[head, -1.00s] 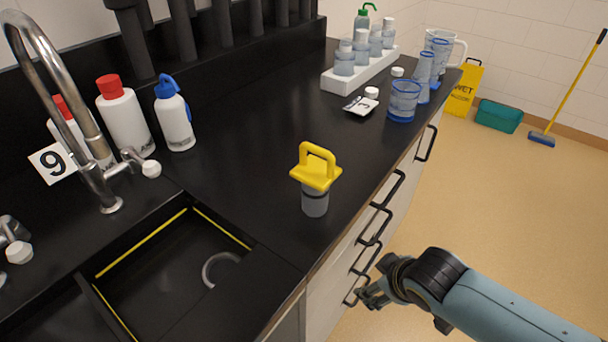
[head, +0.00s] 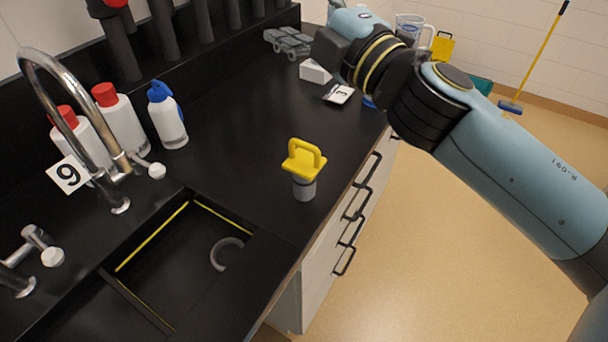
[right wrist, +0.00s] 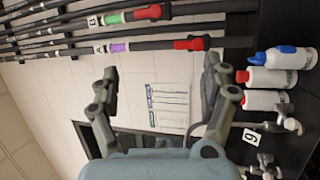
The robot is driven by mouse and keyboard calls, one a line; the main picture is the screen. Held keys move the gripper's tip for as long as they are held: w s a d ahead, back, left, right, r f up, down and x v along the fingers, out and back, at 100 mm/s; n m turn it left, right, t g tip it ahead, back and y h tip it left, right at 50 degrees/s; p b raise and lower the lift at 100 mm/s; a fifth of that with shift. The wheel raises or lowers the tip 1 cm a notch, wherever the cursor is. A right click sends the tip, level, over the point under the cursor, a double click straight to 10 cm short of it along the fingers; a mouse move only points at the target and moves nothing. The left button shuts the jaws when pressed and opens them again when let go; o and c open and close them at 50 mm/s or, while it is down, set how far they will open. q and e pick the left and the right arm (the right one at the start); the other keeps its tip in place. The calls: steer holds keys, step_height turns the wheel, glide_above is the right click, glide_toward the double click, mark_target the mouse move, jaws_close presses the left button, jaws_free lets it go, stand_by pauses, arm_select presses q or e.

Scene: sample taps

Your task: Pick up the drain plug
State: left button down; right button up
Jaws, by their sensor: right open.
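The drain plug (head: 304,162), with a yellow looped handle on a grey cylindrical body, stands upright on the black counter to the right of the sink. My right gripper (head: 285,42) is raised over the back of the counter, well behind the plug and apart from it. In the right wrist view my right gripper (right wrist: 160,72) has its two fingers wide apart with nothing between them. The plug does not show in the right wrist view. My left gripper is not in view.
The sink (head: 180,255) and curved tap (head: 75,125) are at left, near several bottles (head: 167,115) and a "9" card (head: 67,174). My right arm hides most of the back-right glassware. The counter around the plug is clear.

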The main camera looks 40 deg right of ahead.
steer(key=a+n+g+y, duration=0.5)
steer(key=a+n+y, duration=0.5)
steer(key=n, duration=0.4)
steer(key=n+g+h+p, duration=0.2)
steer(key=n+g+h, duration=0.7)
steer(key=g+h, duration=0.15)
glide_toward(306, 162)
steer(key=w, duration=0.1)
steer(key=shift+g+y, duration=0.45)
steer(key=shift+g, duration=0.1)
steer(key=x, duration=0.4)
steer(key=shift+d+f, duration=0.3)
steer(key=shift+d, duration=0.1)
steer(key=shift+p+x, duration=0.9)
steer(key=shift+x, duration=2.2)
steer(key=shift+w+r, duration=0.1)
steer(key=c, duration=1.5)
